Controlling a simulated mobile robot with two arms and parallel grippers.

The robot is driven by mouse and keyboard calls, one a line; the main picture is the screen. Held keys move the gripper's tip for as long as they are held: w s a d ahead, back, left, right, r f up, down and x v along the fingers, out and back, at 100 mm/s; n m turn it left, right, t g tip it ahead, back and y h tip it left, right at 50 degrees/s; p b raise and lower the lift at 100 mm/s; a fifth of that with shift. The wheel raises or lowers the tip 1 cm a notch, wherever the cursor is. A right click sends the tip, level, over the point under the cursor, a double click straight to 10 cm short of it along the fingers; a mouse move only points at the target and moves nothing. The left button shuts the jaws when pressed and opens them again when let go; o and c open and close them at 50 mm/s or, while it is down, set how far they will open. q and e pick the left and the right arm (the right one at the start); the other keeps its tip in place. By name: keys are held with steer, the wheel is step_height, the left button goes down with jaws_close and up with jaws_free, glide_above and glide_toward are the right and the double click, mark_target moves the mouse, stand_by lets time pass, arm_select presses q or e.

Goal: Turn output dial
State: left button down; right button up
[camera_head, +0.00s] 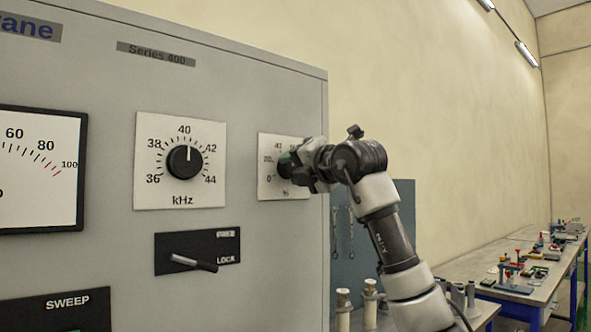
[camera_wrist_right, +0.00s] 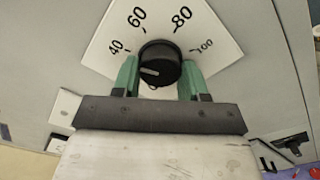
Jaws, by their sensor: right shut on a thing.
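The output dial (camera_wrist_right: 159,66) is a black round knob on a white scale plate. In the right wrist view the plate reads 40, 60, 80 and 100, and the knob's white pointer mark points to the left of the picture. My right gripper (camera_wrist_right: 157,75) has its green fingers on either side of the knob, shut on it. In the head view the right gripper (camera_head: 287,165) covers most of this dial, and part of its plate (camera_head: 270,185) shows around it. My left gripper is in neither view.
The grey cabinet (camera_head: 100,90) also carries a kHz dial (camera_head: 185,162) pointing near 40, a FREE/LOCK lever (camera_head: 194,262), a meter (camera_head: 40,165) and a SWEEP panel (camera_head: 60,312). A workbench (camera_head: 500,270) with small items stands at the right.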

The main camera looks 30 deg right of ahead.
steer(key=shift+r, duration=0.1)
stand_by(0.3)
steer(key=o, duration=0.9)
steer(key=shift+d, duration=0.1)
steer(key=shift+o, duration=0.2)
steer(key=s+b, duration=0.3)
steer(key=s, duration=0.8)
steer(key=shift+d, duration=0.4)
steer(key=shift+w, duration=0.1)
